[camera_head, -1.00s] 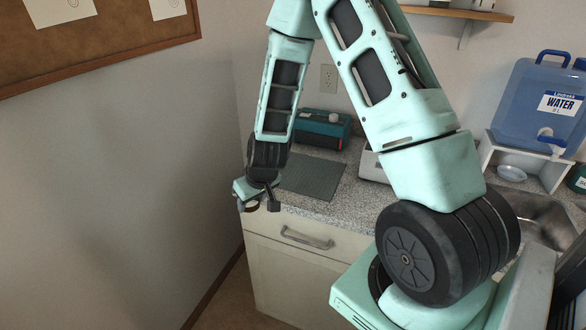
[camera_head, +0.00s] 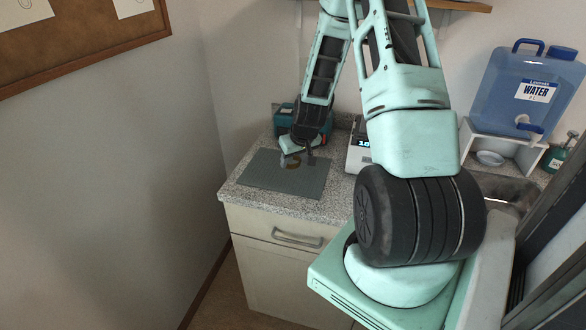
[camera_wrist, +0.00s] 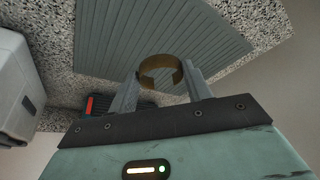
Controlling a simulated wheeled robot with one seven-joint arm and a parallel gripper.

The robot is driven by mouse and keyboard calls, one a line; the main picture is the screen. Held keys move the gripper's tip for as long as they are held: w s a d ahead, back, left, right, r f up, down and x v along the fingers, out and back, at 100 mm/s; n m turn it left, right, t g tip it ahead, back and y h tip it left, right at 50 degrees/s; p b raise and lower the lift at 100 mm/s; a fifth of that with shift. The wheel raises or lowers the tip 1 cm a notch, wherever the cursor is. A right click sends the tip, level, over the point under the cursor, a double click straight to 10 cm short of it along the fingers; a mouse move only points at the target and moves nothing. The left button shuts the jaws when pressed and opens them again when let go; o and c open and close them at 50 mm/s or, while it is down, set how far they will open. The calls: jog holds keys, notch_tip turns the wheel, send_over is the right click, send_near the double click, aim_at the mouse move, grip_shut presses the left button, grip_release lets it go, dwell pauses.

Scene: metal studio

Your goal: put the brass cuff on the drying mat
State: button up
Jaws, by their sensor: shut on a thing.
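The brass cuff (camera_wrist: 160,68) is an open ring of dull gold, held between the fingertips of my gripper (camera_wrist: 158,85) in the wrist view. In the head view the cuff (camera_head: 292,164) shows small beside my gripper (camera_head: 298,158). My gripper is shut on the cuff. The drying mat (camera_head: 262,178) is a grey ribbed rectangle on the counter; it also shows in the wrist view (camera_wrist: 110,40). The cuff is over the mat. I cannot tell whether it touches the mat.
A teal box (camera_head: 284,118) stands behind the mat. A white device with a lit display (camera_head: 357,150) is to the right. A blue water jug (camera_head: 530,85) on a white stand (camera_head: 510,143) is farther right, near the sink (camera_head: 508,192). The speckled counter (camera_head: 338,190) has a free strip right of the mat.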

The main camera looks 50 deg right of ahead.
aim_at(296, 165)
jog(key=shift+f+p, duration=0.45)
jog(key=shift+f, duration=1.8)
jog(key=shift+f, duration=0.2)
jog(key=o, duration=1)
jog(key=shift+o, duration=0.2)
jog(key=shift+r, duration=0.15)
